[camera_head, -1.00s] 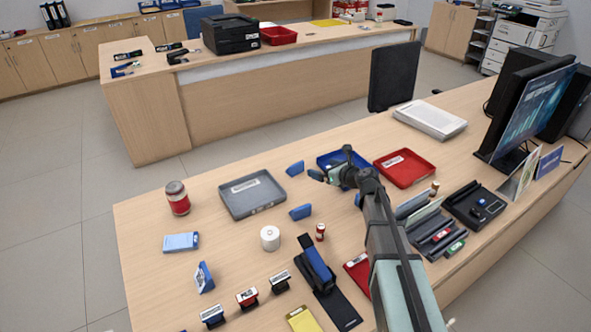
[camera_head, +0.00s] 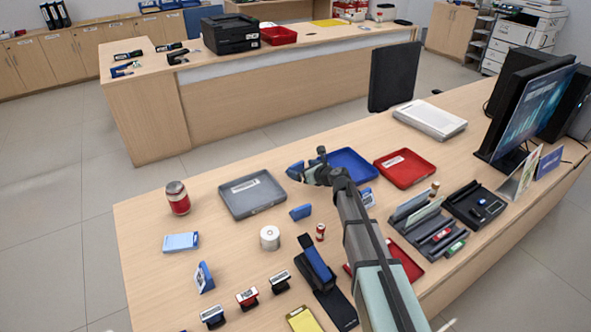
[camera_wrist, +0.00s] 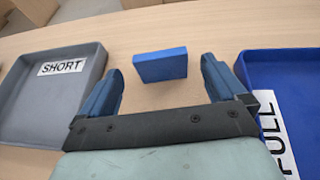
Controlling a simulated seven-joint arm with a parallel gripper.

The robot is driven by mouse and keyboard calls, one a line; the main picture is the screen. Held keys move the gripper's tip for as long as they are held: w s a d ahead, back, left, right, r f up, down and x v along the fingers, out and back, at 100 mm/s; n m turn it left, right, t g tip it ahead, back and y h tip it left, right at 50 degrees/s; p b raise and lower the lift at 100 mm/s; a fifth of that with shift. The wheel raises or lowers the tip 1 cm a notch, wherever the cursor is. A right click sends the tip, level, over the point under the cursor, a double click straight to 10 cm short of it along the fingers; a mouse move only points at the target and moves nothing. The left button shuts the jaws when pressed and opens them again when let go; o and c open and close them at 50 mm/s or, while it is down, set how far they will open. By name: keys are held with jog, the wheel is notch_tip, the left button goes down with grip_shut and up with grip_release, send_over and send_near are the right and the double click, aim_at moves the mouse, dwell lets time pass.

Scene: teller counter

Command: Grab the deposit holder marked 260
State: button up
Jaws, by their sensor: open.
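A blue holder block (camera_head: 295,170) stands on the counter between the grey and blue trays. In the wrist view the same blue holder (camera_wrist: 160,65) lies ahead, between the lines of my fingers, showing a plain face. My gripper (camera_wrist: 162,72) is open and empty, one finger on each side of the holder with gaps. In the head view my gripper (camera_head: 306,173) is right beside it. Other blue holders are nearer the front: one (camera_head: 301,212), one (camera_head: 204,277), one lying flat (camera_head: 181,242) and one by my arm (camera_head: 367,197). I cannot read 260 on any.
The grey tray (camera_head: 240,204) marked SHORT is left of my gripper, and the blue tray (camera_head: 352,162) marked FULL is right. A red tray (camera_head: 418,174), white roll (camera_head: 270,238), small red bottle (camera_head: 320,231) and red jar (camera_head: 177,198) stand around. Stamps line the front.

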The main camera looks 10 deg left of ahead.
aim_at(298, 168)
jog(key=x, duration=0.5)
jog(key=shift+d+f, duration=0.15)
jog(key=shift+f, duration=0.15)
jog(key=c, duration=1.1)
jog(key=shift+o, duration=0.2)
